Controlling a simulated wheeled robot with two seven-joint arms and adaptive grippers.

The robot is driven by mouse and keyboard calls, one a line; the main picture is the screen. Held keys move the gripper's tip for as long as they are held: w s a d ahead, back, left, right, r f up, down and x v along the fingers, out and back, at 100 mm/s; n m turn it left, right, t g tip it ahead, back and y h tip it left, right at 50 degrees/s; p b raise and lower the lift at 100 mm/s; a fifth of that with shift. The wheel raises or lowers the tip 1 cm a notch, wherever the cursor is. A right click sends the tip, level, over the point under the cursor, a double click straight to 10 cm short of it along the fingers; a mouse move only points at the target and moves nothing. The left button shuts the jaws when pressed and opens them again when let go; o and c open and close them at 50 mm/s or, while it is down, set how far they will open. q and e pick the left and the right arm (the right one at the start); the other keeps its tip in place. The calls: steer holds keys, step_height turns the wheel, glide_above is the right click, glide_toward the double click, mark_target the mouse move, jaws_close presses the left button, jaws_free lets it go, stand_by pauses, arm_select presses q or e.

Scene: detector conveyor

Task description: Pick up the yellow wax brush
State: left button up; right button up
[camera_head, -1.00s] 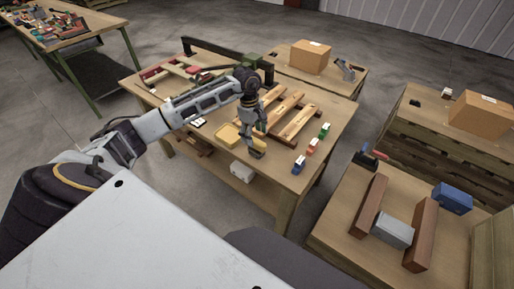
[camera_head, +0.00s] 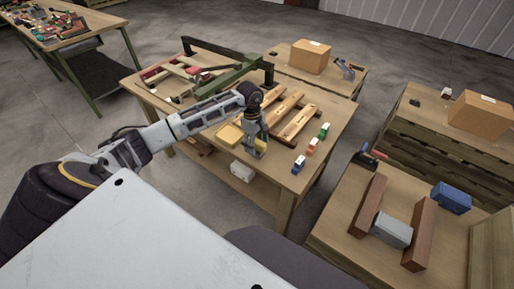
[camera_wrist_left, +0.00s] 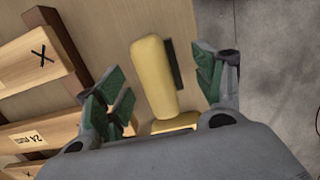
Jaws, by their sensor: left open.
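The yellow wax brush (camera_wrist_left: 152,80) lies on the wooden table, its rounded yellow body and a strip of dark bristles (camera_wrist_left: 173,65) showing in the left wrist view. Its lower end is partly hidden by my wrist. My left gripper (camera_wrist_left: 165,85) is open, with green-padded fingers on either side of the brush and gaps between. In the head view my left gripper (camera_head: 254,150) points down over the table's front edge and hides most of the brush. My right gripper is not in view.
A wooden slatted frame (camera_head: 297,122) lies behind and right. Small blue (camera_head: 299,164), red (camera_head: 312,147) and green (camera_head: 324,130) items stand to the right.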

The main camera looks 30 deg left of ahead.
mark_target(258, 149)
arm_select(q)
steer(key=shift+d+f, duration=0.2)
steer(key=shift+f, duration=0.25)
steer(key=shift+w+d+f, duration=0.1)
steer(key=shift+f, duration=1.2)
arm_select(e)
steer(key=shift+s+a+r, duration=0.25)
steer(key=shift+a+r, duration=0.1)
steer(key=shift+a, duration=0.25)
arm_select(q)
steer(key=shift+c, duration=0.4)
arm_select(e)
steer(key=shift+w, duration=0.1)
arm_select(q)
steer(key=c, duration=1.1)
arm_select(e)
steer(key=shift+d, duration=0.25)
